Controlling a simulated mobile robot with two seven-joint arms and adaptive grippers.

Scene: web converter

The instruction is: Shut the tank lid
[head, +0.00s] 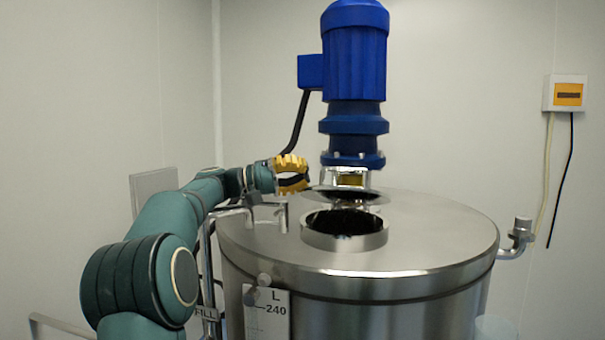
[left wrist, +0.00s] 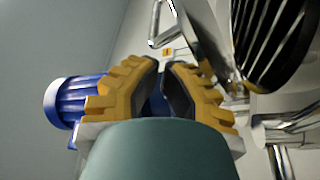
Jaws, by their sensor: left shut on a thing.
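The steel tank (head: 430,235) has a round opening with a raised collar (head: 345,240) on its top, dark inside. The tank lid (head: 343,194) is a thin round plate raised above and behind this opening, its dark underside partly showing. My left gripper (head: 308,181), with yellow fingers, is at the lid's left edge. It is shut on the lid, but the exact contact is hard to make out. In the left wrist view the finger pads of the gripper (left wrist: 166,66) are close together, and a dark ribbed round surface shows at upper right. My right gripper is not in view.
A blue motor (head: 355,60) stands over the tank behind the lid. A bent steel pipe (head: 250,211) rises at the tank's left, near my left arm. Another pipe fitting (head: 520,235) is at the right. The tank top right of the opening is clear.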

